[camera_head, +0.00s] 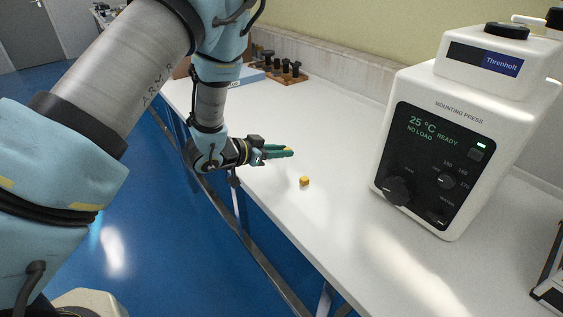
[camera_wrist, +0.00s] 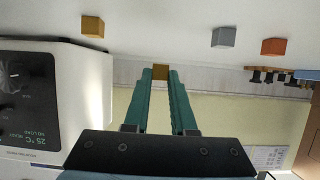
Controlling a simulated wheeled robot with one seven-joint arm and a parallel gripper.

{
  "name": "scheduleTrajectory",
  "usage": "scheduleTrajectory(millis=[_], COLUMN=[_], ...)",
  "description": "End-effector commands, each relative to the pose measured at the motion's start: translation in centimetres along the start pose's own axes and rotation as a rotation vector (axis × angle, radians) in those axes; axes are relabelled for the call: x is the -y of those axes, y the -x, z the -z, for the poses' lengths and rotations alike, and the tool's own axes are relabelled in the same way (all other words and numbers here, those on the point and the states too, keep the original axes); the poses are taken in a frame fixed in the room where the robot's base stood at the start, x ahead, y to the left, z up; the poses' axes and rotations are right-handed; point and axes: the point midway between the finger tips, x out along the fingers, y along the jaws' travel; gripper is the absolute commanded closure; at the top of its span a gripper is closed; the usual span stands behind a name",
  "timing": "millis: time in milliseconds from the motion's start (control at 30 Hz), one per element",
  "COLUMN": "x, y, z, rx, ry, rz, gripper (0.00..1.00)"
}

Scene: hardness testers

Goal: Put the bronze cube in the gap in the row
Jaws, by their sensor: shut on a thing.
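My gripper (camera_wrist: 160,73) is shut on the bronze cube (camera_wrist: 160,71), a dark gold block pinched between the tips of the green fingers. In the wrist view, which is upside down, a row of cubes stands beyond: a yellow-gold cube (camera_wrist: 93,27), a grey cube (camera_wrist: 224,37) and an orange cube (camera_wrist: 273,47). A wide gap lies between the yellow-gold and grey cubes, and the held cube appears in line with it. In the head view my gripper (camera_head: 290,151) is level above the white bench, near the yellow-gold cube (camera_head: 304,181); the held cube is not clear there.
A white mounting press (camera_head: 440,150) stands right of the row on the bench (camera_head: 330,240). A wooden stand with black pieces (camera_head: 287,72) and a blue thing (camera_head: 252,76) sit at the far end. The bench around the yellow-gold cube is clear.

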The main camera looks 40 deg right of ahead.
Motion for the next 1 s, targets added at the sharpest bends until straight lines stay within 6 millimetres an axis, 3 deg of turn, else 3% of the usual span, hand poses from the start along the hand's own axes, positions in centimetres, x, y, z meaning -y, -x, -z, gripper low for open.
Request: scheduleTrajectory(millis=[333, 800, 833, 1000], x=[0.0, 0.1, 0.0, 0.0], y=[-1.5, -1.8, -1.7, -1.7], z=[-3.6, -4.3, -4.3, -4.2], rx=[0.001, -0.001, -0.001, -0.001], ry=[0.0, 0.001, 0.001, 0.0], rz=[0.0, 0.002, 0.002, 0.001], gripper=[1.0, 1.0, 0.74, 0.55])
